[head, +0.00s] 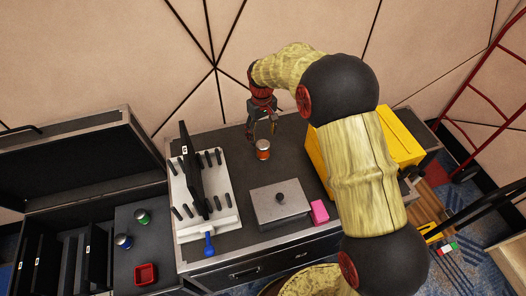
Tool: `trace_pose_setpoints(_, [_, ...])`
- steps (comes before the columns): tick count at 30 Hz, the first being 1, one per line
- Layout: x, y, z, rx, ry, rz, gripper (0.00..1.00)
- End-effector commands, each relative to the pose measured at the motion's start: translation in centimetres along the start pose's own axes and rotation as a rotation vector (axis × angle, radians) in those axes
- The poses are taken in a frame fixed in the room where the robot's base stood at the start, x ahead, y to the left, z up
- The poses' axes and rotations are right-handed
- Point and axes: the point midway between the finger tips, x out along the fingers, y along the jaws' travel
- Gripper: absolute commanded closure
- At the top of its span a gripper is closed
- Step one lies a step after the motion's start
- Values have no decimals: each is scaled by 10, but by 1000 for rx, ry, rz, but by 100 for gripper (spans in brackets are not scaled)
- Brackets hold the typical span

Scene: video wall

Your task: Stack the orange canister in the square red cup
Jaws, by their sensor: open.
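The orange canister (263,150), with a pale top, stands upright on the dark top of the black case, in the middle toward the back. My gripper (262,133) is open, pointing down, just behind and above the canister. I cannot tell whether its fingers touch the canister. The square red cup (146,274) stands open side up on the lower dark surface at the bottom left. It looks empty.
A green can (142,216) and a blue can (123,241) stand near the cup. A white rack (205,215) with dark pegs and an upright black panel stands between canister and cup. A grey lidded box (279,205), pink block (319,212) and yellow case (402,140) are at right.

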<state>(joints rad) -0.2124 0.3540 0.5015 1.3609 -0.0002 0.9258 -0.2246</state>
Motion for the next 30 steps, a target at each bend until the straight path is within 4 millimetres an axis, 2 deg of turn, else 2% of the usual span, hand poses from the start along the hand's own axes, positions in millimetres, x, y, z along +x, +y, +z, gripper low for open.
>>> trace_pose_setpoints(5, [14, 0, 2, 0, 0, 0, 38])
trace_pose_setpoints(12, [49, 0, 8, 0, -2, -1, 38])
trace_pose_setpoints(15, [57, 0, 7, 1, 1, 0, 38])
trace_pose_setpoints(22, [56, 0, 7, 1, 1, 0, 38])
trace_pose_setpoints(30, [56, 0, 7, 1, 1, 0, 54])
